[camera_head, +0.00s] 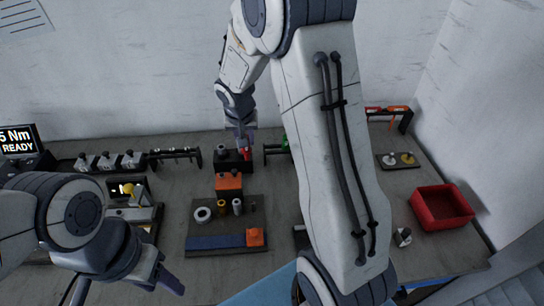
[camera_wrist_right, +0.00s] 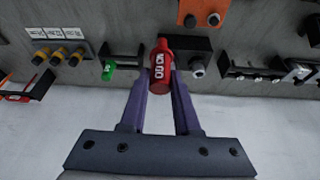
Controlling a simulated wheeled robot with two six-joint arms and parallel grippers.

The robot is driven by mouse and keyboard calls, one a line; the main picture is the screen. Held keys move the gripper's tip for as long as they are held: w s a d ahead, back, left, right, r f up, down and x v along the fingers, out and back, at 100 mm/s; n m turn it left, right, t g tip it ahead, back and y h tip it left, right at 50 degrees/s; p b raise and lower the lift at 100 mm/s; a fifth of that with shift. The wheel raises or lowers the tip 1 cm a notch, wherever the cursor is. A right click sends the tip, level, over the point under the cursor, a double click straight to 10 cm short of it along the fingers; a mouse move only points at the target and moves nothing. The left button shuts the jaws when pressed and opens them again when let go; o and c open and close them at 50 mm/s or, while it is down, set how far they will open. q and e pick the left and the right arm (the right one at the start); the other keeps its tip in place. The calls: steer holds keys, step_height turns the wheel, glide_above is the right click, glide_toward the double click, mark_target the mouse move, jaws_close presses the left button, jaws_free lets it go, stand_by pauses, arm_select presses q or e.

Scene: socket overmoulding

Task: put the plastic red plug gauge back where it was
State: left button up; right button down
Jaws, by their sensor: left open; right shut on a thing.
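The red plug gauge (camera_wrist_right: 160,72) is between the fingers of my right gripper (camera_wrist_right: 160,88), which is shut on it; white lettering shows on its side. In the head view the red gauge (camera_head: 247,154) shows small below my right gripper (camera_head: 244,138), at the right end of a black block (camera_head: 231,166). In the right wrist view the gauge's far end overlaps the black block (camera_wrist_right: 198,44); I cannot tell whether it is seated in it. A metal piece stands in the block beside it. My left gripper (camera_head: 168,282) is open and empty at lower left.
An orange block (camera_head: 228,183) stands in front of the black block, behind a dark tray (camera_head: 190,228) holding several parts. A black stand with a green gauge (camera_wrist_right: 108,72) is close beside. A red bin (camera_head: 441,207) stands at right. My right arm hides the middle-right bench.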

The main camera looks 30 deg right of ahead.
steer(key=s+d+m+b, duration=0.1)
steer(key=s+d+m, duration=0.1)
steer(key=d, duration=1.6)
steer(key=w+a+f+p, duration=0.3)
steer(key=w+a+f, duration=0.1)
steer(key=w+f, duration=0.6)
steer(key=shift+w+f+h+p, duration=0.3)
steer(key=shift+f+h, duration=0.1)
steer(key=shift+f, duration=0.25)
steer(key=shift+f+b, duration=0.6)
steer(key=shift+b, duration=0.2)
steer(key=c, duration=0.6)
jaws_free()
steer(key=shift+c, duration=0.2)
steer(key=shift+s, duration=0.1)
steer(key=shift+r, duration=0.15)
